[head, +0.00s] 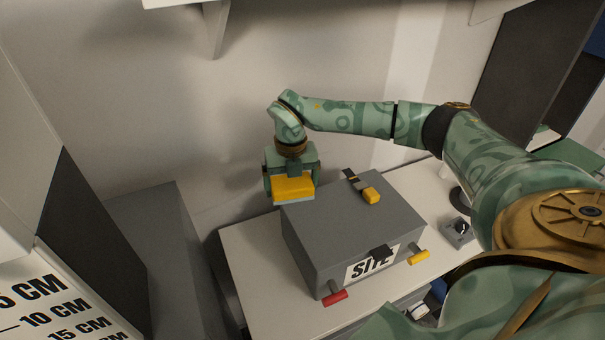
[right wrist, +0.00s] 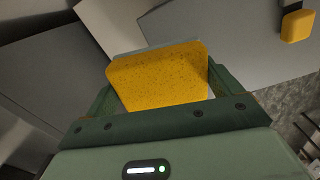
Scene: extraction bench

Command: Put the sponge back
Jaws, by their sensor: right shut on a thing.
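A yellow sponge with a pale layer along one side is held in my right gripper. The sponge (head: 293,188) shows in the head view at the back left corner of the grey box marked SITE. In the right wrist view the sponge (right wrist: 160,78) fills the space between the fingers. My right gripper (head: 290,180) is shut on it and points down. It also shows in the right wrist view (right wrist: 158,95). I cannot tell whether the sponge touches the box. My left gripper is not in view.
The grey SITE box (head: 325,225) stands on a white bench top (head: 250,250). A yellow-and-dark item (head: 368,192) lies on the box. A red handle (head: 335,299) and a yellow handle (head: 418,257) stick out in front. A small dark-knobbed device (head: 458,230) stands at right.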

